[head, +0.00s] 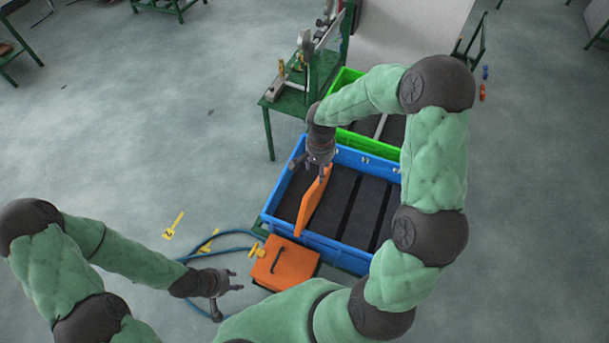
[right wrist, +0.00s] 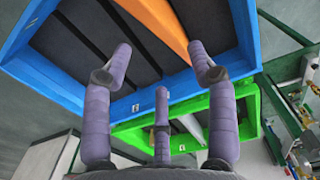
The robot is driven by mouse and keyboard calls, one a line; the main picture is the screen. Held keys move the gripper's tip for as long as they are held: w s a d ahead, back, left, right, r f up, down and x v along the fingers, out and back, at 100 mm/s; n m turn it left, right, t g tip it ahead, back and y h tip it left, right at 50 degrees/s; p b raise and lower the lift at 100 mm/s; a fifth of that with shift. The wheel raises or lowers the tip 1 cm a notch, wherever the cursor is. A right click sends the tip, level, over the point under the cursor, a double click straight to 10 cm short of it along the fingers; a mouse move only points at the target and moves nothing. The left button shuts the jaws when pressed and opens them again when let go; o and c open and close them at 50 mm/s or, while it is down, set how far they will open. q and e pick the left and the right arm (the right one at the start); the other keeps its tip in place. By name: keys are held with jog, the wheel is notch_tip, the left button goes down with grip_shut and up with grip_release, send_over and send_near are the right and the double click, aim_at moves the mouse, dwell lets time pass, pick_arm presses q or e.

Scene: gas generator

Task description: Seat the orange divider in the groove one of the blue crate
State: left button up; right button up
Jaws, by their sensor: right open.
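The orange divider (head: 314,201) stands on edge inside the blue crate (head: 268,209), towards its left side, running along the dark panels. I cannot tell how deep its lower edge sits. It also shows in the right wrist view (right wrist: 163,22), along with the blue crate (right wrist: 55,80). My right gripper (head: 312,170) is above the far end of the divider, with its fingers spread apart. In the right wrist view its fingers (right wrist: 160,75) are open and nothing is between them. My left gripper (head: 234,283) is low at the front, empty, its fingers apart.
A green crate (head: 344,80) stands just behind the blue crate. An orange box (head: 298,265) with a dark handle lies in front of it, beside a blue hose (head: 225,235). A green stand (head: 287,103) with fixtures is at the back left. The floor at left is mostly clear.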

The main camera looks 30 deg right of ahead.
aim_at(318, 185)
jog(key=shift+w+f, duration=0.15)
jog(key=shift+w, duration=0.25)
jog(key=shift+s+f, duration=0.25)
jog(key=shift+f, duration=0.05)
jog(key=f, duration=0.4)
jog(key=shift+s, duration=0.3)
jog(key=shift+w+f, duration=0.15)
jog(key=shift+f, duration=0.05)
notch_tip(318, 185, down, 5)
jog(key=shift+f+p, duration=0.1)
jog(key=shift+p, duration=0.3)
pick_arm(q)
jog(key=shift+s+r, duration=0.2)
jog(key=shift+r, duration=0.4)
pick_arm(e)
jog(key=shift+s, duration=0.2)
jog(key=shift+c, duration=1.4)
grip_shut()
